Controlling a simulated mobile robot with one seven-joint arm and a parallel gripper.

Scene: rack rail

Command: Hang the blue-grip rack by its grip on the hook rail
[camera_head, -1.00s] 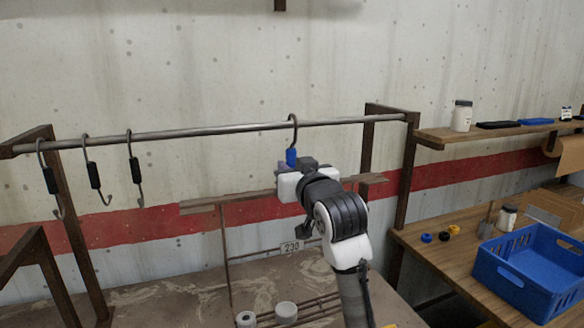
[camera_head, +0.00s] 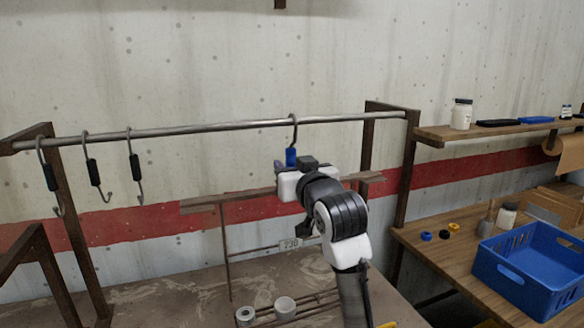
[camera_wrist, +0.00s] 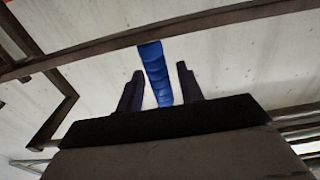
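The blue-grip rack is a dark brown frame with a top crossbar (camera_head: 235,198), a "230" plate and lower rods. Its curved hook (camera_head: 294,121) is over the metal hook rail (camera_head: 215,129), and its blue grip (camera_head: 291,157) is just below. In the wrist view the blue grip (camera_wrist: 155,72) stands between the two fingers of my gripper (camera_wrist: 160,85), with a gap on each side. My gripper is open around the grip; in the head view its body (camera_head: 290,180) partly hides the rack. Two white round items (camera_head: 285,307) appear at the rack's lower rods.
Several hooks with black grips (camera_head: 93,172) hang on the left of the rail. At right are a wall shelf (camera_head: 452,134) with a jar, and a wooden bench (camera_head: 425,236) holding a blue crate (camera_head: 525,283).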

